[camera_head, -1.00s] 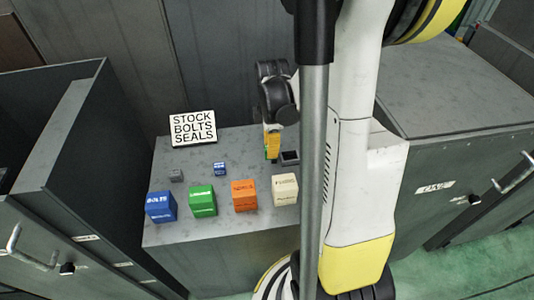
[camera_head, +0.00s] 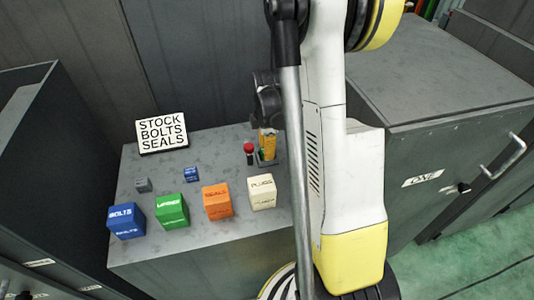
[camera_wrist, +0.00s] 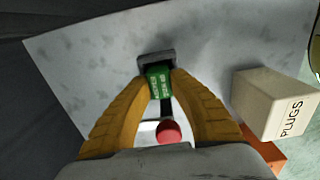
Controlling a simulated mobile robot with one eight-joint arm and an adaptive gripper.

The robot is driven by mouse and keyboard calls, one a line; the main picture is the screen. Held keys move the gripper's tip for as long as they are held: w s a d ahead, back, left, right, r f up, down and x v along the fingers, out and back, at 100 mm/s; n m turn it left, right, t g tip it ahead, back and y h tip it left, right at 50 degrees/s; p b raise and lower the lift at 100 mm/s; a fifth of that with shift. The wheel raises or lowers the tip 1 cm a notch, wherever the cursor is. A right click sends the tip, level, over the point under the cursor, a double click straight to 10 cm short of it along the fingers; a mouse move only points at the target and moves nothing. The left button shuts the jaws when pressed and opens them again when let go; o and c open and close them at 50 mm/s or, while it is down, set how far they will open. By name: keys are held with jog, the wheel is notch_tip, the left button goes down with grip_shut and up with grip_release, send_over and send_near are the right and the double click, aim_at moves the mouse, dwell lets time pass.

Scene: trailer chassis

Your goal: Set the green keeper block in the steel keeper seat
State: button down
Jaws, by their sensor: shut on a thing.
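The green keeper block (camera_wrist: 158,82) sits between the two yellow fingers of my gripper (camera_wrist: 160,75) in the wrist view, and the fingers are shut on it. White lettering shows on its face. The grey steel keeper seat (camera_wrist: 157,57) is at the block's far end, its walls framing that end. I cannot tell how deep the block is in it. In the head view my gripper (camera_head: 267,143) points down at the back right of the bench top, and the block is barely visible there.
A red knob (camera_head: 249,148) stands close left of my gripper. Blue (camera_head: 126,221), green (camera_head: 172,210), orange (camera_head: 217,200) and cream (camera_head: 262,191) boxes line the bench front. Small grey (camera_head: 143,185) and blue (camera_head: 191,174) blocks and a sign (camera_head: 162,131) stand behind.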

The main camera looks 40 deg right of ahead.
jog(key=shift+f, duration=0.2)
jog(key=c, duration=1.3)
grip_release()
jog(key=shift+o, duration=0.2)
jog(key=shift+r, duration=0.15)
